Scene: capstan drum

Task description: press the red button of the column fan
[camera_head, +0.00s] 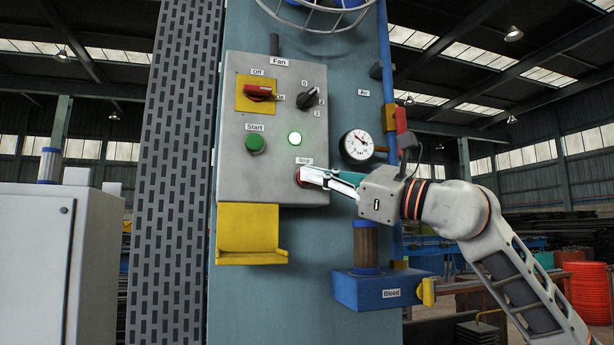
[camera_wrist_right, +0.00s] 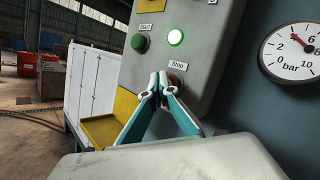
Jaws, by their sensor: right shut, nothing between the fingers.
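The red button, labelled Stop, sits low on the grey Fan control box (camera_head: 272,180). In the head view only a sliver of the red button (camera_head: 299,176) shows beside my fingertips. In the right wrist view the red button (camera_wrist_right: 177,80) is just behind the fingertips, partly hidden by them. My right gripper (camera_head: 304,175) is shut and empty, its tips at the button. I cannot tell whether they touch it. In the right wrist view the fingertips (camera_wrist_right: 159,78) are together. The white lamp (camera_head: 295,138) above the button is lit. My left gripper is not in view.
The box also carries a green Start button (camera_head: 255,143), a red Off/On switch (camera_head: 259,91) and a black selector knob (camera_head: 307,98). A pressure gauge (camera_head: 357,146) is to the right. A yellow tray (camera_head: 250,258) is below, and a blue Bleed block (camera_head: 375,290) lower right.

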